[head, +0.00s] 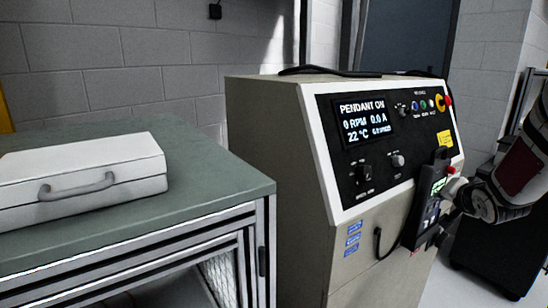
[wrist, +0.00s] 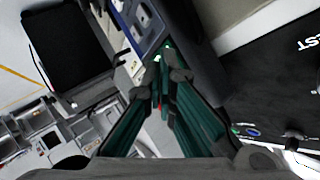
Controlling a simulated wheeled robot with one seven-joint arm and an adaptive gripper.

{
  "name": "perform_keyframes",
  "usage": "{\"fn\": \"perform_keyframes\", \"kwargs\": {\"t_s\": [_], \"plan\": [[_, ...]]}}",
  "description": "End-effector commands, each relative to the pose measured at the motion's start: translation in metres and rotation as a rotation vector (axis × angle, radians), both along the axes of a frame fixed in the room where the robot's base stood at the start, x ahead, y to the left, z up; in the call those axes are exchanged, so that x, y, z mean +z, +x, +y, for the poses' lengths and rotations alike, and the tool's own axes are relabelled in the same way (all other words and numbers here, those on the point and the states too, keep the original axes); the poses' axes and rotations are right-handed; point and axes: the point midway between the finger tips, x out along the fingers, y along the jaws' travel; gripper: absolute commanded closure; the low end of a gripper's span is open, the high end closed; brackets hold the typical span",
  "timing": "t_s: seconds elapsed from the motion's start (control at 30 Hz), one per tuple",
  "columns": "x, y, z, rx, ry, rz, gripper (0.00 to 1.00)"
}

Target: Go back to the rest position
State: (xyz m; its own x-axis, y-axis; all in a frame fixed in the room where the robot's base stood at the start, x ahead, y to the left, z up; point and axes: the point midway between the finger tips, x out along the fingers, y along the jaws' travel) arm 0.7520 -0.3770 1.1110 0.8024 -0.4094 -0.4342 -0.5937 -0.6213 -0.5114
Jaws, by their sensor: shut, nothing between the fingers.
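My arm comes in from the right in the head view, and my gripper (head: 446,205) is in front of the lower right of the control panel. It is close to the dark handheld pendant (head: 431,198), which has a small lit green screen and partly covers it. I cannot tell whether they touch. In the wrist view, my gripper's green-lined fingers (wrist: 169,76) come together at the tips with nothing held between them.
A grey cabinet (head: 275,180) bears the sloping black control panel (head: 378,180), its display reading "PENDANT ON". A cable loops at its front. At left, a green-topped bench (head: 215,172) holds a closed white case (head: 85,170). A dark wheeled unit (head: 490,250) stands at right.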

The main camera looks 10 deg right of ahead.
Motion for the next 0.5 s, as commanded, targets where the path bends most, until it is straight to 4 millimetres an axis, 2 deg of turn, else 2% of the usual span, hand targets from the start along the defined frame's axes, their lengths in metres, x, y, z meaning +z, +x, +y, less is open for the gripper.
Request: {"fn": "perform_keyframes", "kwargs": {"t_s": [0.03,0.1,0.27,0.37,0.5], "plan": [[0.015,0.000,0.024,0.021,-0.038,0.047,1.00],[0.028,-0.006,0.053,0.045,-0.080,0.123,1.00],[0.049,-0.032,0.121,0.122,-0.152,0.289,1.00],[0.058,-0.057,0.165,0.188,-0.182,0.387,1.00],[0.063,-0.102,0.226,0.312,-0.210,0.517,1.00]]}}
